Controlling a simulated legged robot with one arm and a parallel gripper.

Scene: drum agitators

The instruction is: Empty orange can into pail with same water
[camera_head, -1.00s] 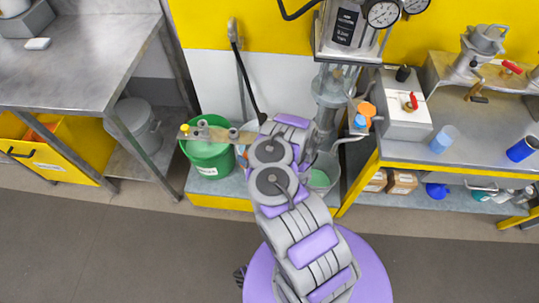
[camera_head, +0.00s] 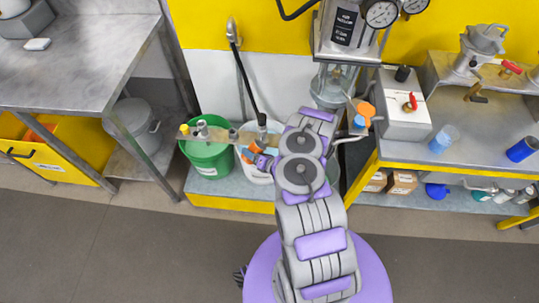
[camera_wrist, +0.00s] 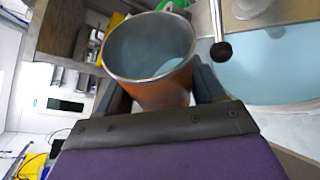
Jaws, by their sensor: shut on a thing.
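My gripper (camera_wrist: 160,95) is shut on the orange can (camera_wrist: 158,92), with a finger on each side of its body. The can's open metal rim faces the wrist camera; inside it looks blue-grey with a lighter patch. In the head view the orange can (camera_head: 252,150) shows small beside my gripper (camera_head: 262,158), at the white pail (camera_head: 246,178). In the wrist view pale blue water fills a wide pail (camera_wrist: 290,108) right of the can. A green pail (camera_head: 208,160) stands left of the white one; its contents are mostly hidden.
A rail with valves (camera_head: 220,133) crosses above the pails. A black-handled hose (camera_head: 246,85) hangs behind. A glass column (camera_head: 333,85) stands close right of my arm. A steel table (camera_head: 80,60) is at left and a bench (camera_head: 460,135) at right. The front floor is clear.

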